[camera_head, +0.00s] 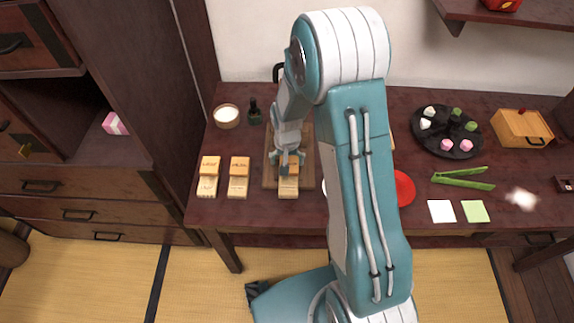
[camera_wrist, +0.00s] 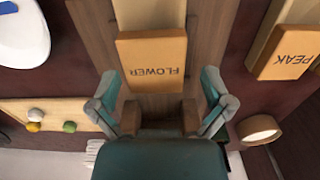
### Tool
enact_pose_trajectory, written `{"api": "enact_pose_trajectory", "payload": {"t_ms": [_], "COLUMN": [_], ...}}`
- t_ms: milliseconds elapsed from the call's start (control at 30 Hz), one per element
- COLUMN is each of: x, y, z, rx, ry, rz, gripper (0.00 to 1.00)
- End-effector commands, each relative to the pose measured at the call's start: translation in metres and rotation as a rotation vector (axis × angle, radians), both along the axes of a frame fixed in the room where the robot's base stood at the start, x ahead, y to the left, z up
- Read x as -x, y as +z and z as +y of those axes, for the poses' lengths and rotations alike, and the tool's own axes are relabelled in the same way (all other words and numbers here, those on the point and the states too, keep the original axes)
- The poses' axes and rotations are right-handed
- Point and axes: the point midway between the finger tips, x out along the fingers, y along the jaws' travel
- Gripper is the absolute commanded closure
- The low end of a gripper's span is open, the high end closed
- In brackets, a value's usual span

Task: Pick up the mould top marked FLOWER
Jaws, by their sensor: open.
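The mould top marked FLOWER (camera_wrist: 152,62) is an orange-tan wooden block lying on a paler mould base (camera_wrist: 150,14). Its lettering appears upside down in the wrist view. My gripper (camera_wrist: 160,118) is open and empty, with its two fingers spread at the near end of the FLOWER top. The fingertips appear just short of the top; their height above it is hard to tell. In the head view my gripper (camera_head: 289,160) is over the wooden board and partly hides the top; the pale base (camera_head: 288,188) shows in front.
A second top marked PEAK (camera_wrist: 286,54) lies beside it. Two more moulds (camera_head: 208,172) (camera_head: 238,174) stand left of the board (camera_head: 306,178). A black plate of sweets (camera_head: 430,148) and green tongs (camera_head: 462,180) lie right.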

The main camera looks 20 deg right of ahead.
Motion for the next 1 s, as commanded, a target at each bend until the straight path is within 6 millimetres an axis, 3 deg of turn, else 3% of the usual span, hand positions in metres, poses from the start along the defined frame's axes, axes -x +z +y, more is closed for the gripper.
{"api": "enact_pose_trajectory", "payload": {"t_ms": [300,333,400,467,833,1000], "x": [0.0,0.0,0.0,0.0,0.0,-0.001], "y": [-0.009,-0.009,-0.009,-0.009,-0.009,0.001], "z": [0.0,0.0,0.0,0.0,0.0,0.0], "rx": [0.0,0.0,0.0,0.0,0.0,0.001], "ry": [-0.001,-0.001,-0.001,-0.001,-0.001,-0.001], "rz": [-0.001,-0.001,-0.001,-0.001,0.001,-0.002], "gripper": [0.0,0.05,0.36,0.6,0.61,0.61]}}
